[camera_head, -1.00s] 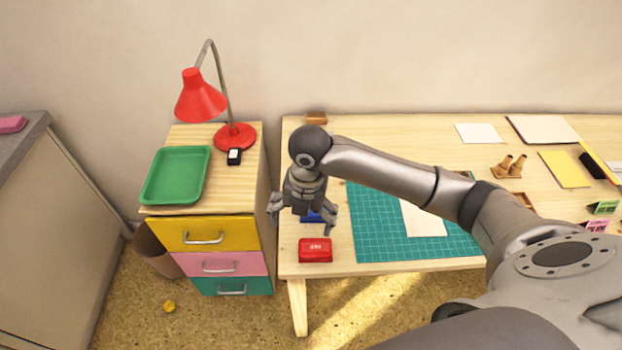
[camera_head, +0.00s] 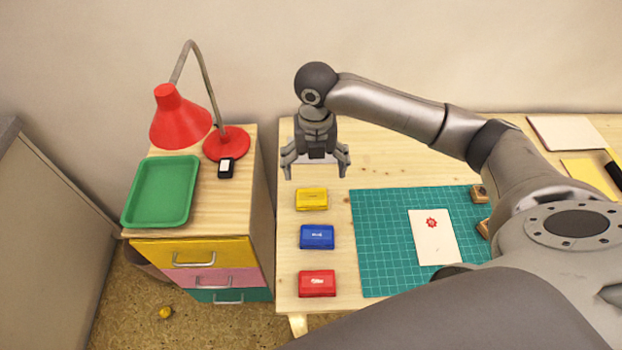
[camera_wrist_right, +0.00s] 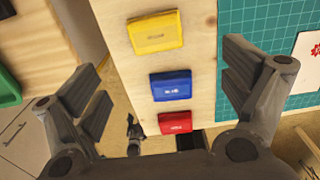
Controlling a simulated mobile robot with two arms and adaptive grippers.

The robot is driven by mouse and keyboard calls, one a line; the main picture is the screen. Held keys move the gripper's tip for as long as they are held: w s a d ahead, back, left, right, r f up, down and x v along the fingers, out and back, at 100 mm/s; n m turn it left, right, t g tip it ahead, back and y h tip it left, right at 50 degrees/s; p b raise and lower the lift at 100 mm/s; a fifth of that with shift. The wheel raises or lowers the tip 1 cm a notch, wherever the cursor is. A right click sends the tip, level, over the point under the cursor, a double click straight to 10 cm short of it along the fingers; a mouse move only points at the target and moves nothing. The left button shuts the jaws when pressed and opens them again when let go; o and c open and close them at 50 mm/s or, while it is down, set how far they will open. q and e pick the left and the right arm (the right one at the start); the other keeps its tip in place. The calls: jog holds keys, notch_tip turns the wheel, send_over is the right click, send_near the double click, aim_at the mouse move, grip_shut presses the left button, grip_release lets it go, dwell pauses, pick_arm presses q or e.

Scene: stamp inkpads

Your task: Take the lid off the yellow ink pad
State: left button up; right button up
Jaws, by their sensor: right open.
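The yellow ink pad (camera_head: 311,198) lies on the table near its left edge, with its lid on. It also shows in the right wrist view (camera_wrist_right: 155,32), at the top between the fingers. My right gripper (camera_head: 315,174) is open and empty, just behind the yellow pad in the head view and apart from it. In the wrist view its two fingers (camera_wrist_right: 172,88) are spread wide.
A blue ink pad (camera_head: 317,237) and a red ink pad (camera_head: 317,284) lie in line in front of the yellow one. A green cutting mat (camera_head: 385,235) with a stamped card (camera_head: 436,245) is to the right. A drawer cabinet with a green tray (camera_head: 132,215) and red lamp (camera_head: 180,122) stands left.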

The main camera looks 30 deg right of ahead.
aim_at(312, 196)
jog(key=shift+w+d+f, duration=0.1)
jog(key=shift+w+f, duration=0.1)
jog(key=shift+f, duration=0.85)
jog(key=f, duration=0.2)
jog(key=shift+s+a+f, duration=0.25)
jog(key=shift+s+f, duration=0.1)
jog(key=shift+s, duration=0.05)
jog(key=shift+w+f, duration=0.1)
jog(key=shift+f, duration=0.25)
jog(key=f, duration=0.3)
jog(key=f+p, duration=0.1)
jog(key=shift+w+a+f, duration=0.15)
jog(key=shift+w+f, duration=0.05)
jog(key=shift+w, duration=0.05)
jog(key=shift+f, duration=0.35)
pick_arm(q)
jog(key=shift+w+a+r, duration=0.1)
jog(key=shift+r, duration=0.4)
pick_arm(e)
jog(key=shift+c, duration=0.2)
pick_arm(q)
jog(key=shift+s, duration=0.4)
pick_arm(e)
jog(key=c, duration=0.8)
